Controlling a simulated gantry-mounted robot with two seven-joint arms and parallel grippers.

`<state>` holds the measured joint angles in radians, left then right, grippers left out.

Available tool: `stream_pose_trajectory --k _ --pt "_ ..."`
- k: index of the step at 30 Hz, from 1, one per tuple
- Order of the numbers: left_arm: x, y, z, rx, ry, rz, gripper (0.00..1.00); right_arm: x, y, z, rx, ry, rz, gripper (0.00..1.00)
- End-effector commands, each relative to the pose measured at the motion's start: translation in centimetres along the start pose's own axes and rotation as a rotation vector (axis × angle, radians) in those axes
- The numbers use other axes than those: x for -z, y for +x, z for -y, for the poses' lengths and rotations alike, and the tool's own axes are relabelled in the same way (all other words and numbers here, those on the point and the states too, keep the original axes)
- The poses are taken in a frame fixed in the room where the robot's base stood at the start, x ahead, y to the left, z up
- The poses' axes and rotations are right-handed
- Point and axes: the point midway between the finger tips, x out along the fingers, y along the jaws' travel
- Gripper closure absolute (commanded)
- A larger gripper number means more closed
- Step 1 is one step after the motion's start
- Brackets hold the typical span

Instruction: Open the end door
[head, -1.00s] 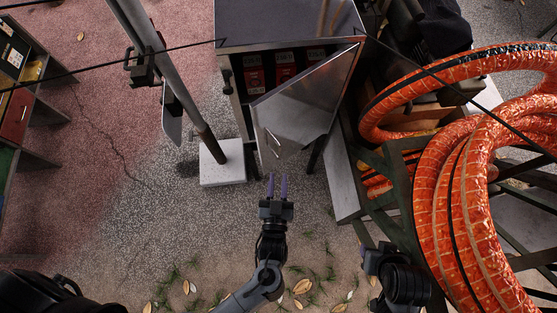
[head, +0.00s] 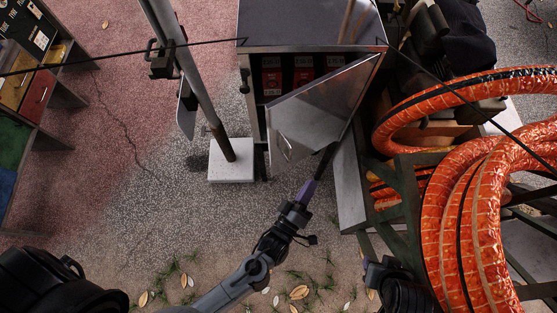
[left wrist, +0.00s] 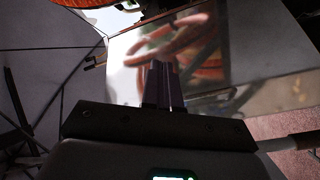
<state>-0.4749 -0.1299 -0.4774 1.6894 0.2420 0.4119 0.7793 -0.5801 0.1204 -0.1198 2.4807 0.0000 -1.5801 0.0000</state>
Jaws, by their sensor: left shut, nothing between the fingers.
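The end door (head: 322,105) is a shiny metal panel on the compressor cabinet (head: 300,24). It stands part way open, swung outward, with red items visible inside. A small handle (head: 286,148) is on its face near the lower left corner. My left gripper (head: 315,182) is shut and empty, just below the door's lower right side, its purple fingers pointing up and right. In the left wrist view the closed fingers (left wrist: 163,85) lie in front of the shiny panel (left wrist: 185,45), which reflects orange hose. I cannot tell whether they touch it.
Thick orange hoses (head: 465,200) and a dark frame (head: 405,200) crowd the right. A slanted grey pole (head: 192,75) stands on a white block (head: 231,162) left of the cabinet. A shelf (head: 45,95) is at far left. Ground below the block is clear.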

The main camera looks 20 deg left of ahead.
Motion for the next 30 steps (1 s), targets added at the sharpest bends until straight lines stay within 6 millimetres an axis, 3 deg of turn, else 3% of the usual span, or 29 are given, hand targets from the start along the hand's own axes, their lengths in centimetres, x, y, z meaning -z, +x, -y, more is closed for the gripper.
stream_pose_trajectory --k 6,12,17,22,30 --pt "0.3 -0.9 4.4 -0.149 -0.491 0.3 1.0 -0.8 2.3 0.1 -0.001 -0.001 0.0 0.57" --pt "3.5 -3.1 9.3 -0.143 -0.708 0.57 1.0 -1.5 4.5 0.2 0.0 -0.001 0.001 0.57" --pt "7.7 -4.4 13.6 -0.12 -0.666 0.689 1.0 -2.1 6.4 0.2 0.0 0.0 0.001 0.57" --pt "12.0 -3.7 16.8 -0.107 -0.566 0.678 1.0 -2.5 7.8 0.3 0.0 0.0 0.002 0.57" --pt "11.5 -2.1 16.8 -0.111 -0.549 0.677 1.0 -2.7 8.3 0.3 0.001 0.0 0.002 0.57"
